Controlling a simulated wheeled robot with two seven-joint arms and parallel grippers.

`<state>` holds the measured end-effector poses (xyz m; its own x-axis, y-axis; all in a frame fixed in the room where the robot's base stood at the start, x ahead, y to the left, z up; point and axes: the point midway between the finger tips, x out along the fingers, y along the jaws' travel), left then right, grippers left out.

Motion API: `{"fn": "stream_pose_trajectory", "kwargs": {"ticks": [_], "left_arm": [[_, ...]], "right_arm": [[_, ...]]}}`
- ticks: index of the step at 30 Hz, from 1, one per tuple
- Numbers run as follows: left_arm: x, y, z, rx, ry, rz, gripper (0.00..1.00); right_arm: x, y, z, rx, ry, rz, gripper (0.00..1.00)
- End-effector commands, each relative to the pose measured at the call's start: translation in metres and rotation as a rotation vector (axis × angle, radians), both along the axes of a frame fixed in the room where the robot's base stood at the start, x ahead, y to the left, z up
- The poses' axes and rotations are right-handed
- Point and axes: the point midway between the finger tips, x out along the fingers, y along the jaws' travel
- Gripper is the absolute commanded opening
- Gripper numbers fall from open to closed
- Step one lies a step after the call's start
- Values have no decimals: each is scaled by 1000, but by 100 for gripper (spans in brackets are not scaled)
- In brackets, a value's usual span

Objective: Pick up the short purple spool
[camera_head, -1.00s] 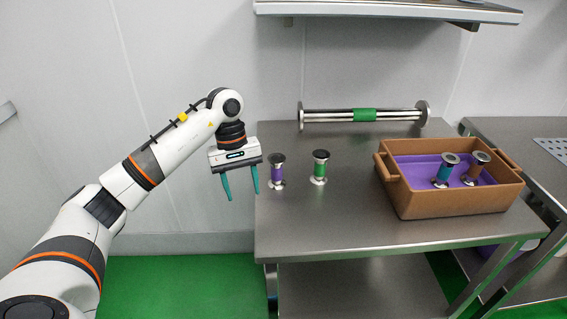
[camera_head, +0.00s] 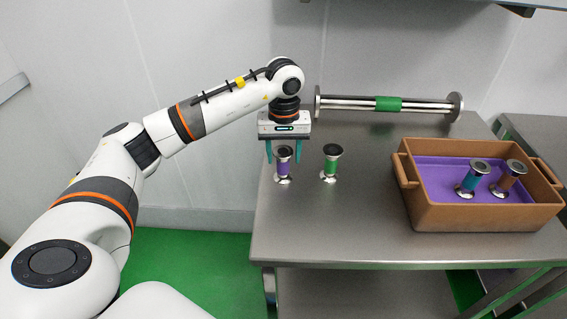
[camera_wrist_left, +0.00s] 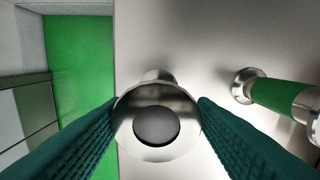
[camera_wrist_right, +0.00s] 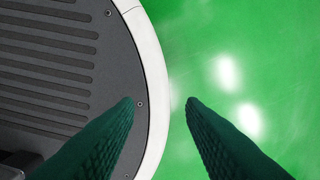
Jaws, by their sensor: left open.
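The short purple spool (camera_head: 284,166) stands upright near the left edge of the steel table, with metal flanges and a dark top. My left gripper (camera_head: 284,161) is open above and around the spool's upper part in the head view. In the left wrist view the spool's round top (camera_wrist_left: 157,125) lies between the two teal fingers, and its purple middle is hidden there. I cannot tell whether the fingers touch it. My right gripper (camera_wrist_right: 162,100) shows only in its own wrist view, fingers apart and empty above the green floor.
A green spool (camera_head: 331,163) stands close to the right of the purple one. A long green-banded spool (camera_head: 388,104) lies at the back. A brown crate (camera_head: 480,217) at the right holds a teal spool (camera_head: 471,179) and a brown spool (camera_head: 507,180). The table's (camera_head: 340,225) front is clear.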

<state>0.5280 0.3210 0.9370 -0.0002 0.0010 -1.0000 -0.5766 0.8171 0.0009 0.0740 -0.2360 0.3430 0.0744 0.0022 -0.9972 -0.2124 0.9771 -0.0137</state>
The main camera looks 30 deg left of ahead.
Motion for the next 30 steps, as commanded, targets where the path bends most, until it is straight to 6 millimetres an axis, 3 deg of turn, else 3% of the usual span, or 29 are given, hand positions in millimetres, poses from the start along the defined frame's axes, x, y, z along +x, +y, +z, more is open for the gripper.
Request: {"fn": "stream_pose_trajectory", "kwargs": {"ticks": [4, 9, 18, 24, 30], "left_arm": [[0, 2, -21, -1, 7, 0, 51], [1, 2, -43, -1, 4, 0, 51], [1, 2, -48, -1, 0, -1, 51], [1, 2, -48, -1, 0, 0, 19], [2, 3, -47, -1, 0, 0, 16]], "right_arm": [[13, -1, 9, -1, -20, 1, 36], [16, -1, 11, -1, -24, 1, 36], [13, -1, 11, -1, -21, 1, 36], [10, -1, 10, -1, -16, 1, 36], [10, -1, 11, 0, -15, 1, 36]]}}
